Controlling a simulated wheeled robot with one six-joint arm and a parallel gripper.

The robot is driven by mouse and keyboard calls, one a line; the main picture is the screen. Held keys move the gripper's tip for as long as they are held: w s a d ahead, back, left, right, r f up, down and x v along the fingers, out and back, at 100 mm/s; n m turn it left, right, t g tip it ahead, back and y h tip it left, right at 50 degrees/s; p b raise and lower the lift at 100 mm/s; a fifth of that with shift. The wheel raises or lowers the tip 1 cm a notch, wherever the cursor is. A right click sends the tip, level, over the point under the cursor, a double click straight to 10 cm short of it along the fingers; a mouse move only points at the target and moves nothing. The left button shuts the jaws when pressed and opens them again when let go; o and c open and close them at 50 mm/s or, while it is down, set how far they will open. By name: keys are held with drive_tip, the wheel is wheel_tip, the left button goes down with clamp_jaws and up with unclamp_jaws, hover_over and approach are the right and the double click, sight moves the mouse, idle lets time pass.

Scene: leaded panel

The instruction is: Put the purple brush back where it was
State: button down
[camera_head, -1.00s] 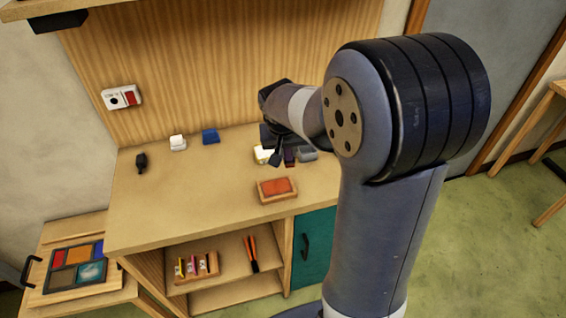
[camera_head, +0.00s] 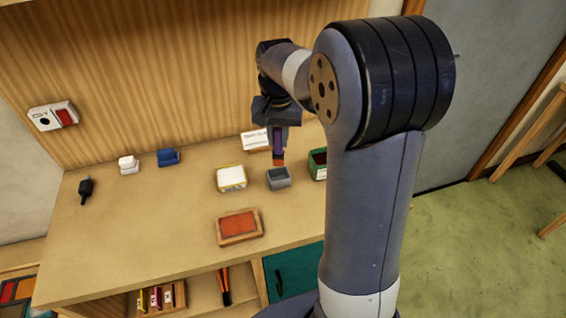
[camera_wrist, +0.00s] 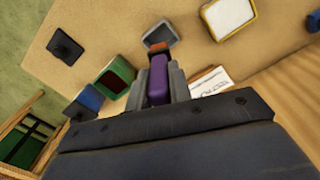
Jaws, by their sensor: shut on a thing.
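The purple brush (camera_head: 278,146) hangs from my gripper (camera_head: 277,132), its orange-brown tip pointing down. In the wrist view the purple brush (camera_wrist: 158,78) sits between the two grey fingers (camera_wrist: 159,88), which are shut on it. In the head view the brush tip is just above and behind a small grey open-topped holder (camera_head: 278,179) on the bench. The grey holder (camera_wrist: 158,36) lies just beyond the brush tip in the wrist view. I cannot tell the exact gap between tip and holder.
A yellow-edged white tub (camera_head: 231,178) stands left of the holder, a green box (camera_head: 318,164) right of it. A white card (camera_head: 255,140) is behind. A red pad in a wooden tray (camera_head: 239,226) lies in front.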

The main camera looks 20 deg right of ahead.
sight(278, 129)
wheel_tip(278, 129, down, 8)
drive_tip(key=shift+r+p, duration=0.15)
drive_tip(key=shift+p, duration=0.3)
drive_tip(key=c, duration=1.3)
unclamp_jaws()
wheel_tip(278, 129, up, 12)
drive_tip(key=shift+b, duration=0.5)
